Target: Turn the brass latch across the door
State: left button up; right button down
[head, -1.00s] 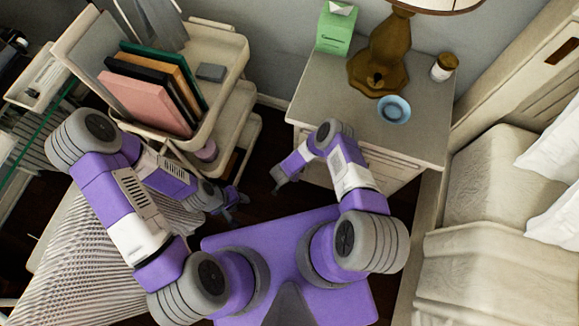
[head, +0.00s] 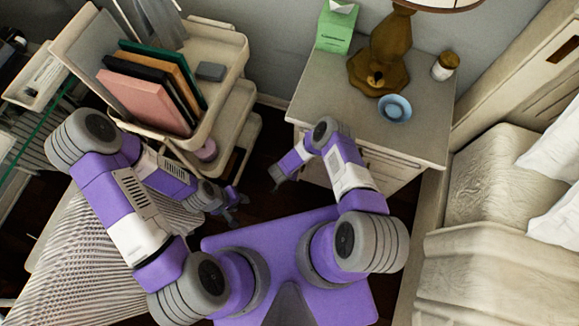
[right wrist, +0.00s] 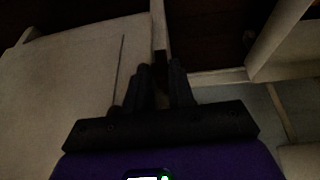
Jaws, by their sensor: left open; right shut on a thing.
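My right gripper (head: 277,177) is at the front of the pale nightstand (head: 330,85), low by its left edge. In the dark right wrist view my right gripper (right wrist: 160,85) has its fingers close together beside a pale panel (right wrist: 70,75). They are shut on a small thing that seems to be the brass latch. It is mostly hidden between the fingers, and its angle cannot be made out. In the head view the latch and the door front are hidden by the nightstand top and my arm. My left gripper (head: 240,200) is open and empty over the dark floor.
On the nightstand stand a brass lamp (head: 385,55), a green tissue box (head: 336,30), a blue bowl (head: 394,108) and a jar (head: 444,67). A cart with books (head: 150,90) is at the left. The bed (head: 490,260) is close on the right.

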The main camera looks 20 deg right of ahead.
jog(key=shift+w+a+f+n+g+h+b, duration=0.1)
jog(key=shift+a+n+g+h+b, duration=0.1)
jog(key=shift+g+h+b, duration=0.45)
jog(key=shift+w+a+f+n+g+h+b, duration=0.1)
jog(key=shift+a+n+g+h, duration=0.2)
jog(key=shift+h, duration=0.65)
jog(key=shift+w+n+g+h+b, duration=0.1)
jog(key=shift+g+h+b, duration=0.4)
jog(key=shift+h, duration=0.3)
jog(key=shift+g+h, duration=0.25)
jog(key=shift+h, duration=0.05)
jog(key=c, duration=1)
grip_release()
jog(key=shift+p+v, duration=0.9)
jog(key=shift+v, duration=2.9)
